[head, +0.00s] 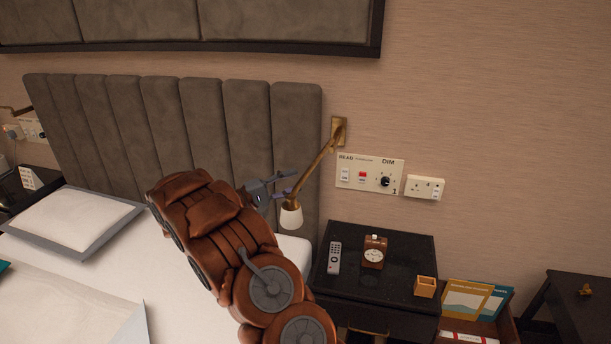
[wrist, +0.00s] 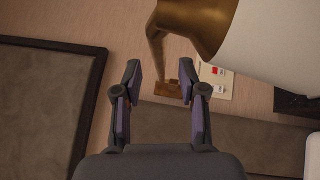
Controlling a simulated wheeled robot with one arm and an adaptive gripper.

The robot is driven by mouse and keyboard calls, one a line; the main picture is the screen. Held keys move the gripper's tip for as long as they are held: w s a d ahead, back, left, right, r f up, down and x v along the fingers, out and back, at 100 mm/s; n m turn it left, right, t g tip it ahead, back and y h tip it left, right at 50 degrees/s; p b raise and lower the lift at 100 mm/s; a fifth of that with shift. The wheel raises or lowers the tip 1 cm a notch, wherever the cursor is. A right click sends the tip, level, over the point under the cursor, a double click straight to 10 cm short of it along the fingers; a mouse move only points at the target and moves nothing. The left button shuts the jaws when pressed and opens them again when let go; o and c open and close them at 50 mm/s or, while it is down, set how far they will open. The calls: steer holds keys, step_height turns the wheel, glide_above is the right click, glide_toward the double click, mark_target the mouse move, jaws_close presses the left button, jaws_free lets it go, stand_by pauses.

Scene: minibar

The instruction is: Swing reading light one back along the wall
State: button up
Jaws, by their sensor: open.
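The reading light has a brass arm (head: 318,168) that runs from a wall bracket (head: 339,131) forward and down to a white shade (head: 291,217). A panel (head: 370,174) marked 1 is beside the bracket. My gripper (head: 289,184) is open and empty, just above and left of the shade. In the wrist view my gripper (wrist: 160,82) has its fingers apart. The light's white shade (wrist: 275,45) and brass neck (wrist: 190,25) loom large at upper right, outside the fingers. The bracket (wrist: 166,88) shows beyond, between the fingertips. I cannot tell whether a finger touches the light.
The padded headboard (head: 225,120) and bed (head: 40,270) lie behind and left of my arm. The wall right of the light is clear above the switches.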

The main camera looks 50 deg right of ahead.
mark_target(305, 173)
steer(key=shift+p+x, duration=0.65)
steer(key=shift+x, duration=1.7)
steer(key=shift+c, duration=0.3)
jaws_close()
